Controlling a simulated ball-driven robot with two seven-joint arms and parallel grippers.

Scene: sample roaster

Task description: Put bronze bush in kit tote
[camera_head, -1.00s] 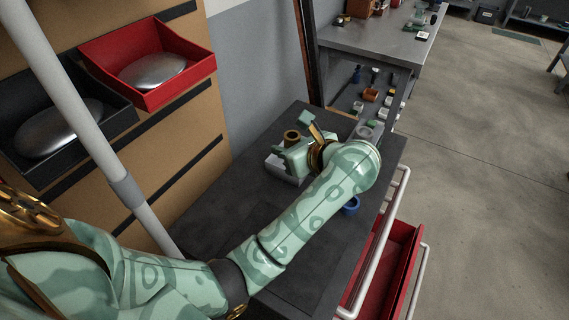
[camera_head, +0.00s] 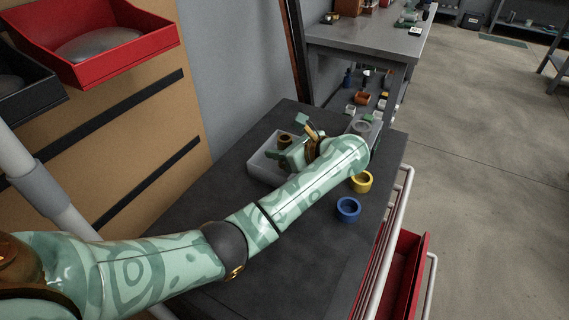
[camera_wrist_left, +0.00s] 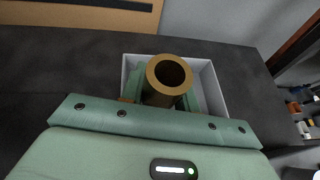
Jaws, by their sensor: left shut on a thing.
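The bronze bush (camera_head: 285,141) is a short brown-gold ring with a wide hole. It also shows in the left wrist view (camera_wrist_left: 151,84), upright with its open end facing the camera. My left gripper (camera_head: 290,152) is shut on it, with a green finger on either side. The kit tote (camera_head: 260,168) is a light grey open box on the dark bench top. In the left wrist view the tote (camera_wrist_left: 218,98) lies behind and beneath the bush and fingers. I cannot tell how high the bush is above its floor. My right gripper is not in view.
A yellow ring (camera_head: 361,182) and a blue ring (camera_head: 348,209) sit on the dark bench top (camera_head: 225,205), right of my left forearm. A red drawer (camera_head: 402,285) stands open below. A red bin (camera_head: 100,72) hangs on the back panel.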

